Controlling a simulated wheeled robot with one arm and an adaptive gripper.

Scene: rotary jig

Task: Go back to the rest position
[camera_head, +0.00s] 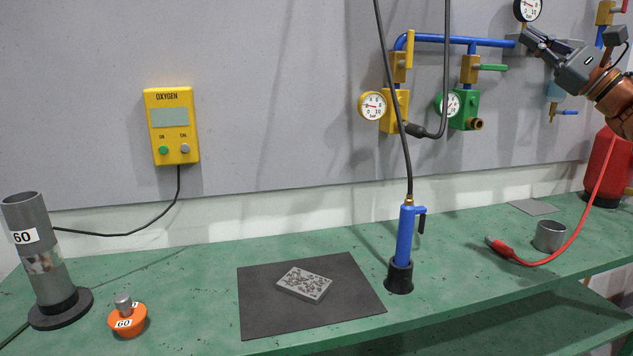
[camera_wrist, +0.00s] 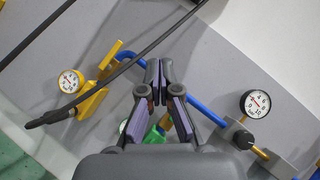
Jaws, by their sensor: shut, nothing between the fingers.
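My gripper (camera_head: 531,38) is at the upper right of the head view, raised well above the bench and in front of the wall piping. It is shut and empty. In the wrist view, the closed fingers (camera_wrist: 158,72) point toward the wall, with the blue pipe, gauges and valves behind them. Part of the pipework is hidden behind the gripper and arm in both views.
The green bench (camera_head: 450,285) carries a blue torch (camera_head: 405,236), a grey block (camera_head: 304,283) on a dark mat (camera_head: 262,312), an orange weight (camera_head: 127,321), a grey cylinder (camera_head: 40,250), a metal cup (camera_head: 549,236) and a red cable (camera_head: 560,250). A yellow oxygen box (camera_head: 171,126) hangs on the wall.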

